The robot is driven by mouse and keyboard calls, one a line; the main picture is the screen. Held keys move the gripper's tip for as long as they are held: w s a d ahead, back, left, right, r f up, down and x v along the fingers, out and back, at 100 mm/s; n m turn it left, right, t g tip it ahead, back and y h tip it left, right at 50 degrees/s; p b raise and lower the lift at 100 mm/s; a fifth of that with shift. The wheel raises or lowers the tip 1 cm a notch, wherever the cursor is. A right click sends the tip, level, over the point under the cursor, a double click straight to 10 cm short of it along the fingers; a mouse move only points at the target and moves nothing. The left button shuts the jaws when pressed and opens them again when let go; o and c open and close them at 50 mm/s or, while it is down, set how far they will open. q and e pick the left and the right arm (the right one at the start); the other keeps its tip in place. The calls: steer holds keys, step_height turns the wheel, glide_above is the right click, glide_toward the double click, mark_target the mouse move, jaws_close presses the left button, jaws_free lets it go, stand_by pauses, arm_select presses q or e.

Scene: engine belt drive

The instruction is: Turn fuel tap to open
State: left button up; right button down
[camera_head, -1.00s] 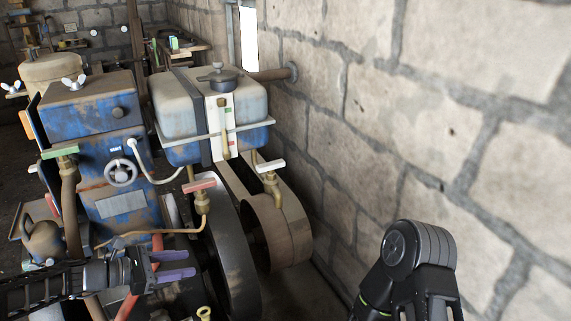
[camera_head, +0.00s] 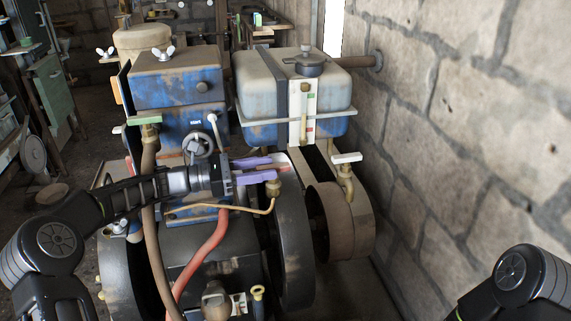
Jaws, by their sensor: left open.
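Two similar taps show: one with a white handle (camera_head: 347,157) to the right and one with a green handle (camera_head: 144,118) to the left. My right gripper is out of view.
The blue engine housing (camera_head: 178,85) stands behind my left arm. A large dark flywheel (camera_head: 293,235) and a brown belt pulley (camera_head: 345,220) are below the tank. A red hose (camera_head: 205,255) runs under my gripper. A stone wall (camera_head: 470,130) closes the right side.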

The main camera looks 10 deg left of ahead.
mark_target(285, 164)
arm_select(q)
steer(key=p+x, duration=0.1)
steer(key=x, duration=0.4)
steer(key=shift+w+d, duration=0.15)
steer(key=shift+d, duration=0.15)
steer(key=shift+c, duration=0.5)
jaws_close()
